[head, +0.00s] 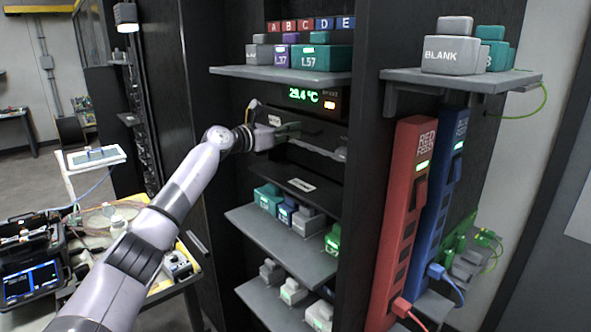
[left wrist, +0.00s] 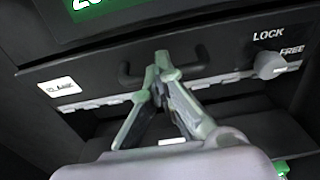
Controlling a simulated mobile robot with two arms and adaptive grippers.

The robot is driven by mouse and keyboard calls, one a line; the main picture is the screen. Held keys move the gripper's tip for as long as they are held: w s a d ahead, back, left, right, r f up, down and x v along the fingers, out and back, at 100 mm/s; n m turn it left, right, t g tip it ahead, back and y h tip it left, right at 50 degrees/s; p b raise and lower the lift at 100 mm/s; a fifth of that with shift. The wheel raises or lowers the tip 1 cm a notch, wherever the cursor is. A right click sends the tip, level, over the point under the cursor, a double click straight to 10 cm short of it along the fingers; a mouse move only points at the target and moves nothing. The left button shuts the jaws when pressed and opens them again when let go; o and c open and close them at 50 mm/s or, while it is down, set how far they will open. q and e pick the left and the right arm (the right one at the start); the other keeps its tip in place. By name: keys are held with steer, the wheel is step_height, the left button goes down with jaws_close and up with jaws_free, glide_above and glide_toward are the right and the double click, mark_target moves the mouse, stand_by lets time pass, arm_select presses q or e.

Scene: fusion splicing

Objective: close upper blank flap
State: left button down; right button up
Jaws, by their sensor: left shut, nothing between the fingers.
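The upper flap, a dark panel with a white label (left wrist: 60,86), lies across the left wrist view under the green-lit display. It shows a dark handle (left wrist: 127,76), and a pale segmented strip runs along its lower edge. It looks roughly upright; I cannot tell if it sits flush. In the head view the flap (head: 325,131) is just below the temperature readout. My left gripper (head: 294,128) is at the flap's face, partly hiding it. Its fingertips (left wrist: 160,62) are together, empty, and overlap the handle's middle; contact is unclear. My right gripper is not in view.
A dark labelled plate (head: 302,184) juts out below the flap. Shelves with coloured modules stand above (head: 270,74) and below (head: 290,243). Red (head: 404,210) and blue (head: 438,200) power strips stand at right.

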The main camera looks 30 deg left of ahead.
arm_select(q)
steer(key=shift+w+d+r+g+p, duration=0.15)
steer(key=shift+w+r+g+p, duration=0.1)
steer(key=shift+r+g+p, duration=0.25)
steer(key=shift+w+d+f+y+p, duration=0.15)
steer(key=shift+w+y+p, duration=0.1)
steer(key=shift+y+p, duration=0.1)
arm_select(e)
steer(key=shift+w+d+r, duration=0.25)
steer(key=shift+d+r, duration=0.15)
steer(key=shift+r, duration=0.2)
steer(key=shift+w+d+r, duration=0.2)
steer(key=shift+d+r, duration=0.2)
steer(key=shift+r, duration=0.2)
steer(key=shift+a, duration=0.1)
arm_select(q)
steer(key=shift+s, duration=0.1)
steer(key=v, duration=1.2)
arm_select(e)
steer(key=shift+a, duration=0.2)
